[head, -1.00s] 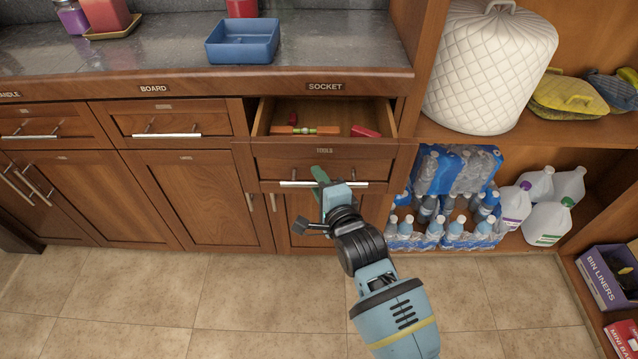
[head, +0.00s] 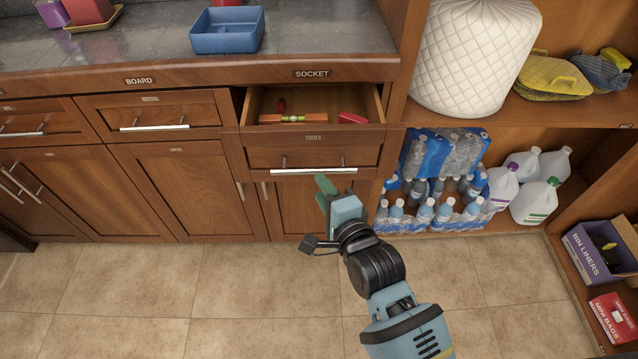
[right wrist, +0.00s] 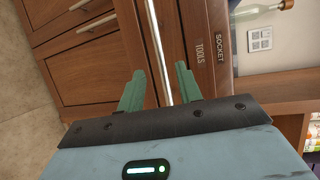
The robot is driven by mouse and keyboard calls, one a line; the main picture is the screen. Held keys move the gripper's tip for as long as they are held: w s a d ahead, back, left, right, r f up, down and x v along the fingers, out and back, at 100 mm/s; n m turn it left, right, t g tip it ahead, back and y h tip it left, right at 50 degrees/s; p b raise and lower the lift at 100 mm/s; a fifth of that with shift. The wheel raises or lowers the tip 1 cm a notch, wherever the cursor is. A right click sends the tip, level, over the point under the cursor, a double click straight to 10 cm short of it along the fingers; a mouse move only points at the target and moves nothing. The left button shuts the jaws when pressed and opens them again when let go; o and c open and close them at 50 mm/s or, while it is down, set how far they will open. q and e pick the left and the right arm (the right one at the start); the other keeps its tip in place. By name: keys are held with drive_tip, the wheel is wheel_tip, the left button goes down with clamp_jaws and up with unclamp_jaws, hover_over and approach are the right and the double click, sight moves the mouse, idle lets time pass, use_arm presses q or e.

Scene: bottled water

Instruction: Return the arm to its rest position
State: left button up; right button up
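My right arm comes in from the bottom right of the head view. Its right gripper (head: 325,188) is in front of the cabinet, just below the handle (head: 313,171) of the open TOOLS drawer (head: 310,153). In the right wrist view the two green fingers (right wrist: 160,88) stand apart. The metal bar of the handle (right wrist: 158,50) shows in the gap between them; I cannot tell its exact distance from the fingers. Nothing is held. The drawer holds an orange level (head: 285,119) and red items. My left gripper is not in view.
Packs of bottled water (head: 425,213) and white jugs (head: 535,200) stand on the lower shelf at right. A white quilted cover (head: 472,55) is above them. A box of bin liners (head: 595,255) is at far right. The tiled floor (head: 180,285) is clear.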

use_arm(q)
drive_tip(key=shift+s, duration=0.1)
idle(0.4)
